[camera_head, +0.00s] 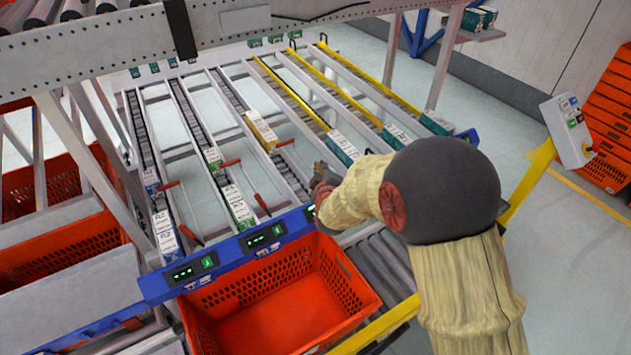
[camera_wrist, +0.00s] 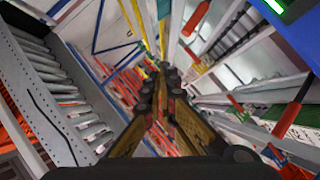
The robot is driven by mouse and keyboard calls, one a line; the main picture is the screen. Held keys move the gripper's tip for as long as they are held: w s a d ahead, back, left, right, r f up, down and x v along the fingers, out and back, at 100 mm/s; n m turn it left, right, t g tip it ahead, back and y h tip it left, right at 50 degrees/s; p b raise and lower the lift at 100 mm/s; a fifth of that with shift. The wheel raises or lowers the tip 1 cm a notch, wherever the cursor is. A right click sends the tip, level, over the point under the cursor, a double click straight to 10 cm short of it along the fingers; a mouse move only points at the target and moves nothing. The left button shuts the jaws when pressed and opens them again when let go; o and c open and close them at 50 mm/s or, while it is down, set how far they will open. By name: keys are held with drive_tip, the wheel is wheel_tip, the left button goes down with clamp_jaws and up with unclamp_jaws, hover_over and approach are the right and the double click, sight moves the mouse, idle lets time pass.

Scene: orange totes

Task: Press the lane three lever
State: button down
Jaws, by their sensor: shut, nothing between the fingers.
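The flow rack has several sloped lanes with red-handled levers. Two red levers stand at the left lane (camera_head: 191,235) and two at the lane to its right (camera_head: 262,203). My gripper (camera_head: 318,172) is shut and empty, above the front end of that lane, near the blue front rail. The wrist view shows its closed fingers (camera_wrist: 162,95), with red handles (camera_wrist: 234,103) to their right, apart from them. My arm hides part of the rail and any front lever there.
An orange tote (camera_head: 270,305) sits below the blue rail (camera_head: 225,252), which carries green displays. White and green cartons (camera_head: 237,203) stand in the lanes. A control box (camera_head: 568,130) stands on a yellow post at right.

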drive_tip(key=s+a+f+n+t, duration=0.1)
drive_tip(key=s+f+n+t, duration=0.1)
drive_tip(key=f, duration=0.3)
drive_tip(key=s+a+f+n+t+p, duration=0.1)
drive_tip(key=s+a+f+n, duration=0.1)
drive_tip(key=f, duration=0.4)
drive_tip(key=s+a+f+n+t+h+p, duration=0.1)
drive_tip(key=s+a+f+n+t, duration=0.1)
drive_tip(key=f+n, duration=0.2)
drive_tip(key=shift+s+f+t, duration=0.25)
drive_tip(key=shift+f+t, duration=0.05)
drive_tip(key=shift+f, duration=0.45)
drive_tip(key=w, duration=0.3)
drive_tip(key=w+r+b, duration=0.1)
drive_tip(key=w, duration=0.5)
drive_tip(key=shift+w+r, duration=0.15)
drive_tip(key=shift+r, duration=0.15)
drive_tip(key=w+d, duration=0.1)
drive_tip(key=w+d+r+b, duration=0.1)
drive_tip(key=w, duration=0.1)
drive_tip(key=shift+w+d+r, duration=0.1)
drive_tip(key=shift+w+d, duration=0.05)
drive_tip(key=shift+d, duration=0.15)
drive_tip(key=shift+r, duration=0.1)
